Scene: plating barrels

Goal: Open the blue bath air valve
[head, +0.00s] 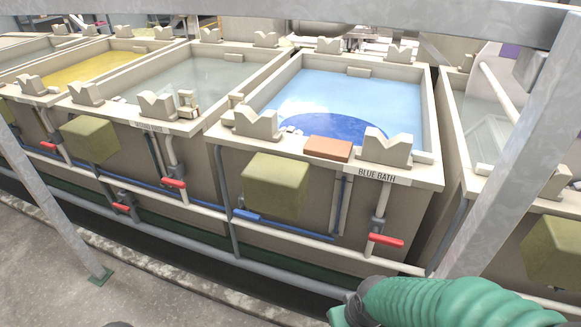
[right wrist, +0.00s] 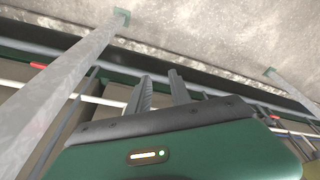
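The blue bath (head: 340,95) is a beige tank of blue liquid, with a "BLUE BATH" label (head: 377,176) on its front rim. Below the label, a red valve handle (head: 386,240) lies roughly level on a vertical pipe. A blue handle (head: 248,215) lies along the pipes at the tank's lower left front. No marking shows which is the air valve. My right gripper (right wrist: 160,76) is open and empty in the right wrist view, its two dark fingers apart above the floor and pipes. In the head view my green right arm covers the lower right. My left gripper is not in view.
A grey slanted post (head: 510,160) stands right of the blue bath, another post (head: 50,190) at the left, and a beam (head: 300,12) crosses the top. Neighbouring tanks have similar red handles (head: 174,183). A khaki box (head: 275,185) hangs on the blue bath's front.

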